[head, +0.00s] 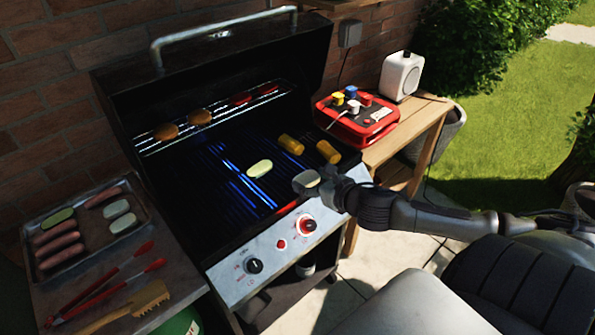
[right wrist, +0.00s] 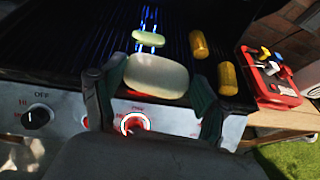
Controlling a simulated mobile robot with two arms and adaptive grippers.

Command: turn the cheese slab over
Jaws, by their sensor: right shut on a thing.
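A cream slab with rounded corners, which looks like the cheese slab (right wrist: 156,77), is between the fingers of my right gripper (right wrist: 158,88) in the right wrist view. The gripper is shut on it, with one dark finger at each side. In the head view my right gripper (head: 318,186) is over the grill's front right edge, above the control panel, and the slab (head: 307,179) shows small at its tip. A pale green slice (head: 259,168) lies apart on the grate, behind the held slab. My left gripper is not in view.
Two corn pieces (head: 291,145) (head: 328,152) lie on the grate (head: 222,178) near the gripper. Buns (head: 199,118) sit on the upper rack. A food tray (head: 133,238), tongs (head: 115,285) and a brush (head: 140,300) are at left. A red box (head: 355,120) stands at right.

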